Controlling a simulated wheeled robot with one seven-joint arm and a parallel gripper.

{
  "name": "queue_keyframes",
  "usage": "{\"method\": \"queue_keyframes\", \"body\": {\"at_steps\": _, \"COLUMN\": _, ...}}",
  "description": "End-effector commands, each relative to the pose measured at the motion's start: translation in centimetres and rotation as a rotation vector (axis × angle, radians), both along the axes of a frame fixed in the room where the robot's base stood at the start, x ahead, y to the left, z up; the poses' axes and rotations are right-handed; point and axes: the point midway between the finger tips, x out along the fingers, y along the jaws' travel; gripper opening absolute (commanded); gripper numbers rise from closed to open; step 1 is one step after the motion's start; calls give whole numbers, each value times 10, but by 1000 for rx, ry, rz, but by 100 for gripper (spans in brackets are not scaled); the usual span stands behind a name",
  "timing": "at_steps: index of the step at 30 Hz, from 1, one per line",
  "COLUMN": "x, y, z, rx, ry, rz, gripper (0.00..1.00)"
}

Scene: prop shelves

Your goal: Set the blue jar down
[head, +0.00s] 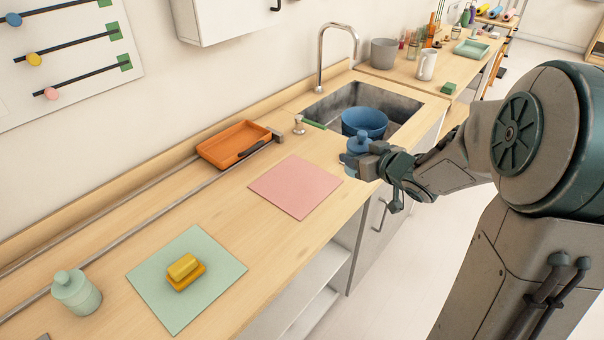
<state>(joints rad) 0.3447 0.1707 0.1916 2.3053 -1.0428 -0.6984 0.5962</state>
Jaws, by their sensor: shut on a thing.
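The blue jar (357,147) has a knobbed lid and is partly hidden by my gripper (366,163). My gripper is shut on it. The jar is by the counter's front edge, between the pink square mat (297,187) and the sink. It looks upright. I cannot tell whether its base touches the counter (229,216).
A blue bowl (371,121) sits in the sink (402,106), just behind the jar. An orange tray (227,138) lies behind the pink mat. A green mat (152,276) holds a yellow block (184,267). A pale green jar (76,292) stands at left.

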Motion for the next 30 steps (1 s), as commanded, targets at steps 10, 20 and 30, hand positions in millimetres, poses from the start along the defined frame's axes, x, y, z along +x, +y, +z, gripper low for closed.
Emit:
{"method": "queue_keyframes", "body": {"at_steps": 10, "x": 22, "y": 78, "z": -48, "rx": 2, "ry": 3, "rz": 20, "gripper": 0}}
{"method": "queue_keyframes", "body": {"at_steps": 20, "x": 35, "y": 109, "z": -67, "rx": 0, "ry": 0, "rz": 10, "gripper": 0}}
{"method": "queue_keyframes", "body": {"at_steps": 30, "x": 35, "y": 108, "z": -106, "rx": -1, "ry": 3, "rz": 9, "gripper": 0}}
